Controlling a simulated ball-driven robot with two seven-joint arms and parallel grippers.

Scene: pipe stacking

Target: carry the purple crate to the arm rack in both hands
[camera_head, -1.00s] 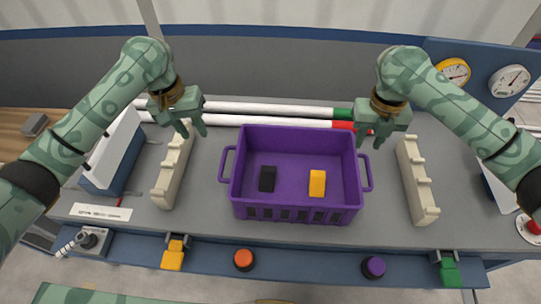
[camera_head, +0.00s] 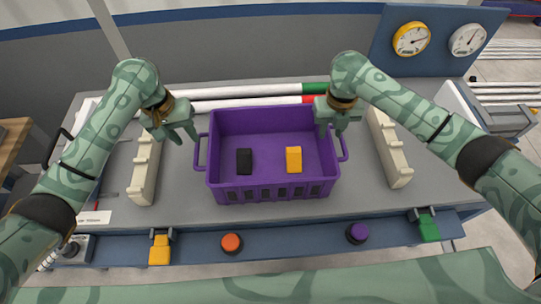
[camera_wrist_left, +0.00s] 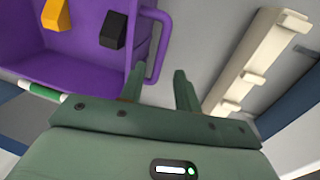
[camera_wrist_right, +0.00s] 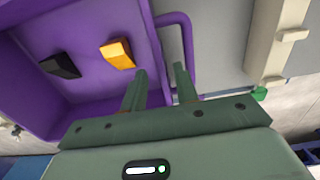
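The purple crate (camera_head: 270,189) stands upright on the grey bench, with a loop handle on each short side. A black block (camera_head: 244,161) and a yellow block (camera_head: 294,159) lie in it. My left gripper (camera_head: 184,137) is open and empty, just above and beside the left handle (camera_head: 198,152), which also shows near its fingers in the left wrist view (camera_wrist_left: 165,38). My right gripper (camera_head: 332,132) is open over the crate's right end, close to the right handle (camera_head: 344,148). In the right wrist view, its fingers (camera_wrist_right: 160,80) are near the handle (camera_wrist_right: 189,50). I cannot tell which thing is the arm rack.
Cream notched rails flank the crate at left (camera_head: 145,172) and right (camera_head: 391,150). White pipes (camera_head: 240,102) with green and red ends lie behind it. An orange knob (camera_head: 231,243), a purple knob (camera_head: 357,233), and yellow (camera_head: 160,250) and green (camera_head: 429,228) clips line the front edge.

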